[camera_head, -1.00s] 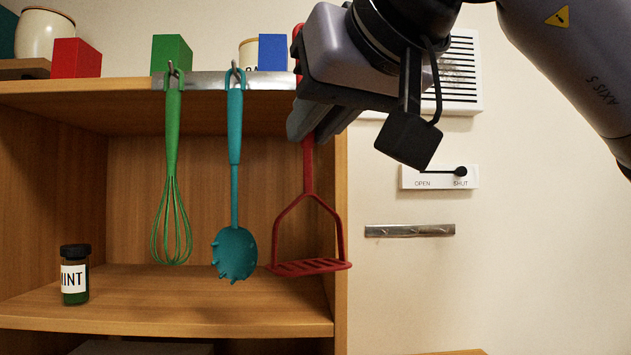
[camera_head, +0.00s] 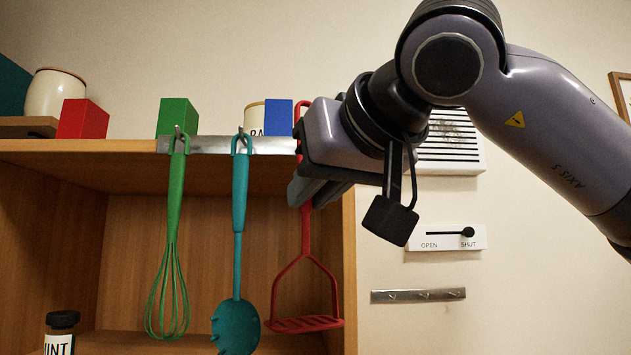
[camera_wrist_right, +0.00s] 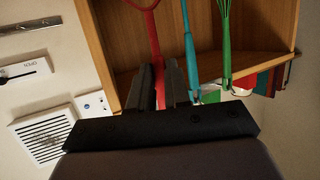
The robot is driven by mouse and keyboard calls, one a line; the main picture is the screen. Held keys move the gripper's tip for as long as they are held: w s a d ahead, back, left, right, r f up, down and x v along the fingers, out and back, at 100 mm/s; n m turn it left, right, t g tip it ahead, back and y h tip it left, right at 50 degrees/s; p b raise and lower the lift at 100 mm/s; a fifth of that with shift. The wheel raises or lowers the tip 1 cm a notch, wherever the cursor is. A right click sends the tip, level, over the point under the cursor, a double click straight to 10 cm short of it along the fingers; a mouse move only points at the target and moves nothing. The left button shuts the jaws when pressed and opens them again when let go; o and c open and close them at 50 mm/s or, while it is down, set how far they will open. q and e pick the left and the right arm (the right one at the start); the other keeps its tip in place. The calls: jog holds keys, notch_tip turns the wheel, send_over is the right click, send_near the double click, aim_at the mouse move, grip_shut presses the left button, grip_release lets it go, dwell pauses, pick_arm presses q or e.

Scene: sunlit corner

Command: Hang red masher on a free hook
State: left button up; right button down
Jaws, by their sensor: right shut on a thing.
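The red masher (camera_head: 306,240) hangs upright from my right gripper (camera_head: 303,188), which is shut on its handle. Its looped top shows above the gripper, by the right end of the shelf-edge hook rail (camera_head: 215,145). My gripper hides that end, so I cannot tell whether the loop touches a hook. A green whisk (camera_head: 173,260) and a teal spoon (camera_head: 238,240) hang on the rail's other visible hooks. In the right wrist view the masher (camera_wrist_right: 150,38) runs between the fingers (camera_wrist_right: 160,85). My left gripper is out of view.
A second rail (camera_head: 418,295) on the wall at right has several small bare hooks. Above it are an open/shut slider (camera_head: 445,238) and a vent (camera_head: 450,150). Red (camera_head: 82,119), green (camera_head: 178,117) and blue (camera_head: 278,118) blocks stand on the shelf top. A mint jar (camera_head: 61,335) stands lower left.

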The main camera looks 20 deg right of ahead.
jog(key=shift+w+d+f, duration=0.1)
jog(key=shift+w+d, duration=0.1)
jog(key=shift+w, duration=0.45)
jog(key=shift+w+d, duration=0.2)
jog(key=shift+w, duration=0.45)
jog(key=shift+w+d+f+p, duration=0.15)
jog(key=shift+w+f, duration=0.05)
jog(key=shift+w, duration=0.4)
jog(key=shift+w+d+f+p, duration=0.1)
jog(key=shift+w+d+f, duration=0.1)
jog(key=shift+w, duration=0.35)
jog(key=shift+w+d+f+p, duration=0.15)
jog(key=shift+w+f, duration=0.05)
jog(key=shift+w, duration=0.4)
